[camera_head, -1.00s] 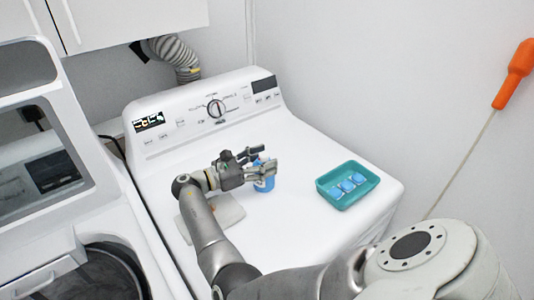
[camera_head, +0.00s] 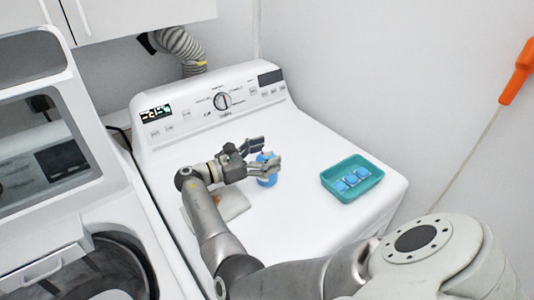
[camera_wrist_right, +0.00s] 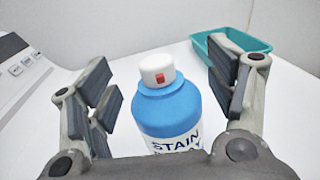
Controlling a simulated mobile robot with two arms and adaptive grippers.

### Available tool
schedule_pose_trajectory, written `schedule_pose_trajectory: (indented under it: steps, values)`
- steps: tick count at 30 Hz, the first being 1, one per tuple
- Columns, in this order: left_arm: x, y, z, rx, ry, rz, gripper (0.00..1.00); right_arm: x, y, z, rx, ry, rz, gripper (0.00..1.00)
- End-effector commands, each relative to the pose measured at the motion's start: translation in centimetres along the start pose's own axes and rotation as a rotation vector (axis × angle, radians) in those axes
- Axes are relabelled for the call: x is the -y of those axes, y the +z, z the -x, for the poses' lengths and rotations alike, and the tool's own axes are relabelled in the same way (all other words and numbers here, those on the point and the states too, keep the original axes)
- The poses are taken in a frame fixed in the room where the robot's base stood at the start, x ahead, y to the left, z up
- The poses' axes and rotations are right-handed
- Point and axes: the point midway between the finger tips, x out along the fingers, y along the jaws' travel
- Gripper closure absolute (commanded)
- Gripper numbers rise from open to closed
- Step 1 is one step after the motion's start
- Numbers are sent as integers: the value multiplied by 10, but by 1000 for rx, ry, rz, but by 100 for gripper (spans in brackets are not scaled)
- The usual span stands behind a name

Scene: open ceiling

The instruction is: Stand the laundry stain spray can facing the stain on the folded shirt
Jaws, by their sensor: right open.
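The stain spray can (camera_head: 268,179) is blue with a white cap and stands upright on the dryer top. In the right wrist view the can (camera_wrist_right: 168,108) shows its "STAIN" label, and a red mark on the cap faces the camera. My right gripper (camera_head: 262,162) is open, with its fingers on either side of the can; in the wrist view gaps show between the fingers (camera_wrist_right: 166,92) and the can. The folded shirt (camera_head: 235,205) lies flat to the left of the can, partly hidden by my right arm. A brownish patch shows on it. My left gripper is not in view.
A teal tray (camera_head: 372,186) with several blue-and-white pods stands on the right of the dryer top (camera_head: 300,225). The control panel (camera_head: 225,100) rises at the back. An open washer (camera_head: 60,235) stands at left. The middle front of the top is clear.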

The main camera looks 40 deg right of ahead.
Motion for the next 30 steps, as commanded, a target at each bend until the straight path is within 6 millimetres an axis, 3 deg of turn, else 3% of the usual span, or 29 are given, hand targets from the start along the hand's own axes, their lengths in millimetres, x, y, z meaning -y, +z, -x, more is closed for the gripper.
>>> schedule_pose_trajectory:
  steps: [6,12,30]
  values:
    - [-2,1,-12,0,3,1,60,-1,-3,40,-2,4,0,22]
    - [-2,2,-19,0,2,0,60,0,-3,65,-1,3,0,22]
    - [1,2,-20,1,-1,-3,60,0,-1,71,-1,2,1,22]
